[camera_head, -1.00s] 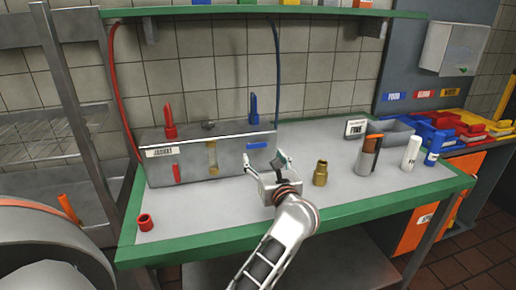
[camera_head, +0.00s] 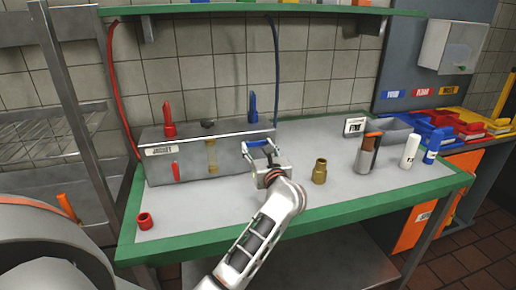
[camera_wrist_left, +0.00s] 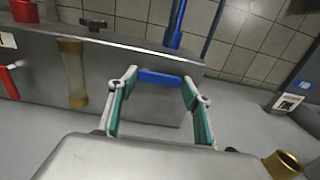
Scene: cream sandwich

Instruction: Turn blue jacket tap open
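The grey jacket box (camera_head: 200,175) stands at the back left of the bench, with a "JACKET" label. Its short blue tap handle (camera_head: 257,143) is on the front face at the right end. The blue tap handle also shows in the left wrist view (camera_wrist_left: 160,78), lying about level. My left gripper (camera_head: 259,151) is at the handle with its fingers apart. In the left wrist view the fingers (camera_wrist_left: 160,84) straddle the handle, one near each end. Whether they touch it I cannot tell. My right gripper is not in view.
A tall blue fitting (camera_head: 253,106) and a red one (camera_head: 169,120) stand on the box top. A red tap (camera_head: 176,173) is on the box front. A brass fitting (camera_head: 320,171) stands right of my gripper. A red ring (camera_head: 145,221) lies front left.

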